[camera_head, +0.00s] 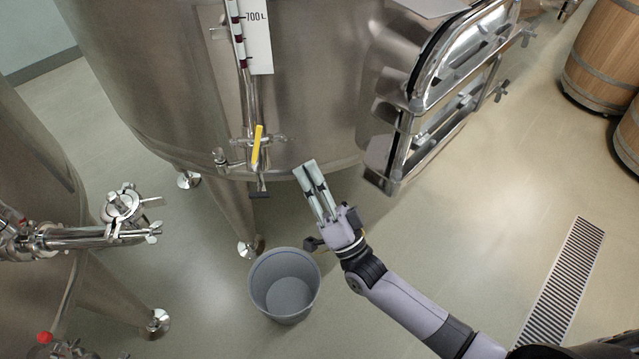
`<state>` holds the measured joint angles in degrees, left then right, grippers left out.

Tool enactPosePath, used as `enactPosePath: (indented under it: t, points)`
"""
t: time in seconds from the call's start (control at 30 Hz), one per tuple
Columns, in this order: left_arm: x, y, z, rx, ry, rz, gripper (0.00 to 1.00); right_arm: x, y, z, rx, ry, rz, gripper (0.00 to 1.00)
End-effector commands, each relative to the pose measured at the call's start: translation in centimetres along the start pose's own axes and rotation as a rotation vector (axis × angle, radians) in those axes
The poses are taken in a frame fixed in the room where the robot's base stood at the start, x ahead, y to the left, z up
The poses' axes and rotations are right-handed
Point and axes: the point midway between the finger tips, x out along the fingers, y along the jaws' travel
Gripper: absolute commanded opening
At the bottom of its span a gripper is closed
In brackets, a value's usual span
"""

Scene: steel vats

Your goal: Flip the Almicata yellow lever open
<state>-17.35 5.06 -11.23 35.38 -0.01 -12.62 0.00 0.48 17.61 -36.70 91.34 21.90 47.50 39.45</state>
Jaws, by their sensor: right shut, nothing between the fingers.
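A yellow lever (257,143) sits on a small valve at the lower wall of the large steel vat (160,80), below the sight tube. It stands nearly upright in the picture, leaning slightly to the right at its top. My right gripper (311,169) is to the right of the lever and a little lower in the picture, apart from it. Its fingers are shut with nothing between them. My left gripper is not in view.
A grey bucket (284,285) stands on the floor below the valve, left of my right arm. A hinged steel door (450,80) juts from the vat at right. Another vat with fittings (120,205) is at left. A floor grate (565,285) and wooden barrels (605,55) are at right.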

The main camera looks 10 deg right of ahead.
Motion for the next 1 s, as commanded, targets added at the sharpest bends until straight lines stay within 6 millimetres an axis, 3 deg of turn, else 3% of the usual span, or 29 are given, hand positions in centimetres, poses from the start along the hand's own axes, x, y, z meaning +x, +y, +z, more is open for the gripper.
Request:
enactPosePath:
  t: [0.03,0.2,0.4,0.7,1.0]
  points:
    - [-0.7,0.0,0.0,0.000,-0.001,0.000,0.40,1.5,-0.3,-0.2,0.000,0.003,-0.002,0.00]
    - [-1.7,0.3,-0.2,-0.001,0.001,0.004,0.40,4.9,-0.2,-0.1,-0.001,0.001,0.000,0.00]
    - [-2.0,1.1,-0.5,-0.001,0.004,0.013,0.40,6.7,0.0,2.1,-0.001,-0.001,0.002,0.00]
    - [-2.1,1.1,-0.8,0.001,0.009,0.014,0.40,7.3,0.1,2.9,-0.002,-0.002,0.002,0.00]
    - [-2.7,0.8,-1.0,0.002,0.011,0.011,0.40,7.2,0.1,2.2,-0.014,-0.014,0.004,0.00]
